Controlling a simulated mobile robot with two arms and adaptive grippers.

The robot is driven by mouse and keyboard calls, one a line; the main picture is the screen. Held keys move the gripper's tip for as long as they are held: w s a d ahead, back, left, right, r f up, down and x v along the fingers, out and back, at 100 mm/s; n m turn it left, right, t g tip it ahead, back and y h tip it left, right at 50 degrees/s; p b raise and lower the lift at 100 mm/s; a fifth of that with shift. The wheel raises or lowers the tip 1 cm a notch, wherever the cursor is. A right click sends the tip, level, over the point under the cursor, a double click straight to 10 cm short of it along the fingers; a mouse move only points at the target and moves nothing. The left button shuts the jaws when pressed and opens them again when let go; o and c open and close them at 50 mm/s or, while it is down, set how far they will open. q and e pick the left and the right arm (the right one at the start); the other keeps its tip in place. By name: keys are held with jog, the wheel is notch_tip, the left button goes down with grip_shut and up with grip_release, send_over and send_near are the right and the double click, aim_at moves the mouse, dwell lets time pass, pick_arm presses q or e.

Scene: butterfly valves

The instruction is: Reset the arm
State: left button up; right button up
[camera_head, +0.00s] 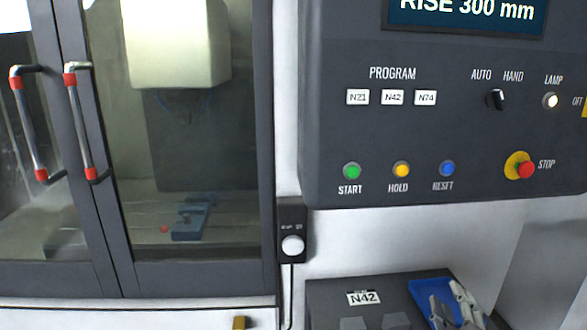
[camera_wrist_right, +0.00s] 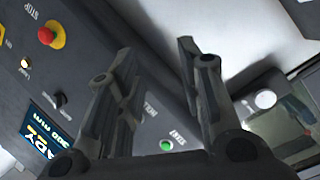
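My right gripper (camera_head: 447,292) shows at the bottom right of the head view, below the control panel and in front of a blue tray. In the right wrist view its two fingers (camera_wrist_right: 154,52) stand apart with nothing between them. The dark control panel (camera_head: 340,130) lies beyond them and also shows, turned, in the right wrist view (camera_wrist_right: 85,80). The blue RESET button (camera_head: 447,168) is on the panel's lower row, above the gripper in the head view. I cannot make it out in the right wrist view. My left gripper is not in view.
The green START (camera_head: 352,170), yellow HOLD (camera_head: 401,170) and red STOP (camera_head: 526,170) buttons share that row. A white round knob (camera_head: 292,245) is left of the panel. A grey box (camera_head: 328,291) labelled N42 and the blue tray (camera_head: 422,285) lie below. Machine doors (camera_head: 100,215) are left.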

jog(key=s+a+f+m+g, duration=0.1)
jog(key=s+f+m+g, duration=0.35)
jog(key=f, duration=0.75)
jog(key=s+a+f+m+g+y, duration=0.1)
jog(key=s+a+f+g+y, duration=0.15)
jog(key=s+f, duration=0.35)
jog(key=s+a+f+g+y, duration=0.1)
jog(key=s+a+f+g, duration=0.25)
jog(key=s, duration=0.45)
jog(key=s+a+f+m+g+y, duration=0.1)
jog(key=s+a+f+g, duration=0.3)
jog(key=s, duration=0.4)
notch_tip(320, 180, down, 28)
jog(key=s+d, duration=0.2)
jog(key=s+d+f+g+b, duration=0.1)
jog(key=s+d+f+g, duration=0.1)
jog(key=s+f, duration=1.3)
jog(key=shift+s+d+n, duration=0.25)
jog(key=shift+s+n, duration=0.1)
jog(key=shift+s, duration=0.15)
